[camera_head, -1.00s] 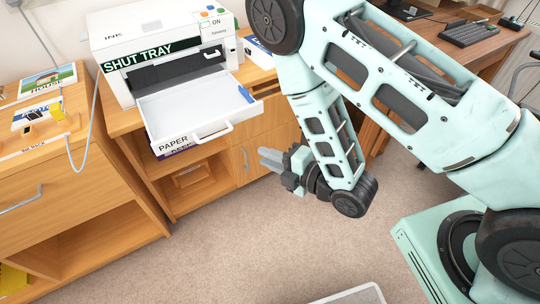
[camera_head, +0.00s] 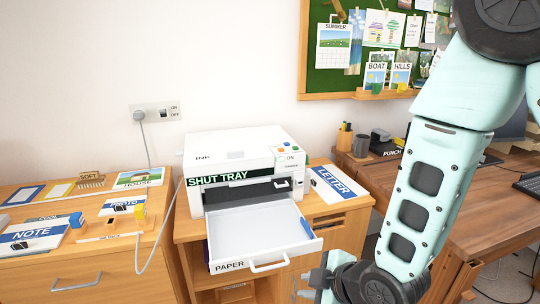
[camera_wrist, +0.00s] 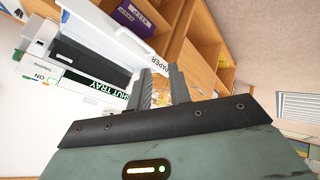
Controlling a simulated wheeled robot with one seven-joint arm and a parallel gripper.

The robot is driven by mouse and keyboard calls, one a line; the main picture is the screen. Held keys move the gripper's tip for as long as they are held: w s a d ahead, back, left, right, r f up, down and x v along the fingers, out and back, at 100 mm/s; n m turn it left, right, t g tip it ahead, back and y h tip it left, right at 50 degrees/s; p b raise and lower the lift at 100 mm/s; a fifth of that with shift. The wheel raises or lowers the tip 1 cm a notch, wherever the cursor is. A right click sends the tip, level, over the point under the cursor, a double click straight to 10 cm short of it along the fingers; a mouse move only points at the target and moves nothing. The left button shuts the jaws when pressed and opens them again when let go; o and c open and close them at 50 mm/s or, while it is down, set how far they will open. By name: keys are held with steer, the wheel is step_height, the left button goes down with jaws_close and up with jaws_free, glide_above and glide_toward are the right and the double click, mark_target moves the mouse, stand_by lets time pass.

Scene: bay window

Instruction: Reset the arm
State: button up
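My gripper (camera_head: 314,285) hangs low in the head view, just in front of and below the printer's paper tray (camera_head: 232,240). In the wrist view my gripper's two fingers (camera_wrist: 160,88) stand apart with nothing held between them. My arm reaches down from the upper right of the head view. The white printer (camera_head: 240,150) stands on a wooden cabinet, with its tray pulled out and a blue piece (camera_head: 306,228) at the tray's right side. The tray also shows in the wrist view (camera_wrist: 112,30), behind the fingers.
A cabinet (camera_head: 85,262) at the left bears a NOTE card (camera_head: 30,238), a PHOTO card and other small items. A LETTER card (camera_head: 333,184) lies right of the printer. The desk (camera_head: 450,215) stands at the right, with a punch (camera_head: 385,143). A pinboard hangs above.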

steer(key=s+d+r+m+g+h+p, duration=0.1)
steer(key=s+d+r+m+g+h, duration=0.1)
steer(key=s+r, duration=0.6)
steer(key=s+d+r+m+g+h+p, duration=0.2)
steer(key=s+r+m, duration=0.4)
steer(key=s+r, duration=0.3)
steer(key=d+g+h, duration=0.1)
steer(key=d+g, duration=0.1)
steer(key=shift+s+m+g+p, duration=0.25)
steer(key=shift+m+g+p, duration=0.05)
steer(key=shift+g, duration=0.1)
